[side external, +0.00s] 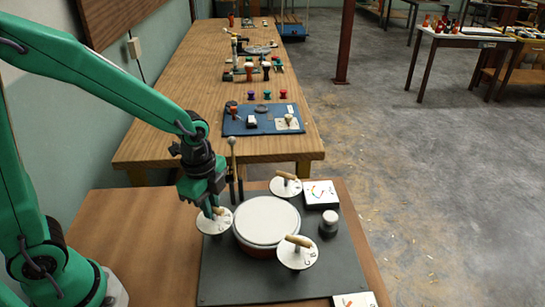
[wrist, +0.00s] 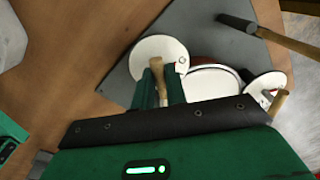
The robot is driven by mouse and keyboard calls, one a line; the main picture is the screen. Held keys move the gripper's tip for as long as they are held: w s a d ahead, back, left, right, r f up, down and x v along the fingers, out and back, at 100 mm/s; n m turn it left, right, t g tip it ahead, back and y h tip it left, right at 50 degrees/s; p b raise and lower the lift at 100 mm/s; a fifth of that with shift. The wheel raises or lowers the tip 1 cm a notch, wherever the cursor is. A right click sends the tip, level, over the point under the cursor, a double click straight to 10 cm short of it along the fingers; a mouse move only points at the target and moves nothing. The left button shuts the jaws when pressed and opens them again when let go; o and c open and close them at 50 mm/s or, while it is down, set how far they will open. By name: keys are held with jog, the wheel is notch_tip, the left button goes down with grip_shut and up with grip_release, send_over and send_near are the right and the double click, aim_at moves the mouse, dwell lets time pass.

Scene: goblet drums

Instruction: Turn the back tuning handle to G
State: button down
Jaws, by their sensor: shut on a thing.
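A goblet drum with a white head (side external: 267,220) sits in a dark grey board. Three white dials with wooden handles surround it: one at the left (side external: 208,228), one at the far side (side external: 286,190), one at the near right (side external: 299,262). My gripper (side external: 213,212) is shut on the left dial's wooden handle. In the wrist view this handle (wrist: 157,70) stands between my fingers (wrist: 160,92) over its dial (wrist: 150,46). The drum head (wrist: 205,83) lies to its right. The dial marks are too small to read surely.
A dark upright post with a ball-topped rod (side external: 233,165) stands close behind my gripper. A grey knobbed weight (side external: 329,222) and a white card box (side external: 321,194) are at the board's right. A wooden bench (side external: 190,145) with a blue mat (side external: 240,124) lies beyond.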

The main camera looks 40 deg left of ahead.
aim_at(207, 220)
dwell(0.4)
jog(key=c, duration=1.5)
grip_release()
jog(key=shift+o, duration=0.2)
jog(key=shift+s+r, duration=0.15)
jog(key=shift+r, duration=1.8)
jog(key=shift+s+r, duration=0.1)
jog(key=shift+r, duration=1.85)
jog(key=s+a+r+n+t, duration=0.5)
jog(key=s+r+n, duration=0.2)
jog(key=n, duration=0.8)
jog(key=shift+s+a+r, duration=0.35)
jog(key=shift+s, duration=0.4)
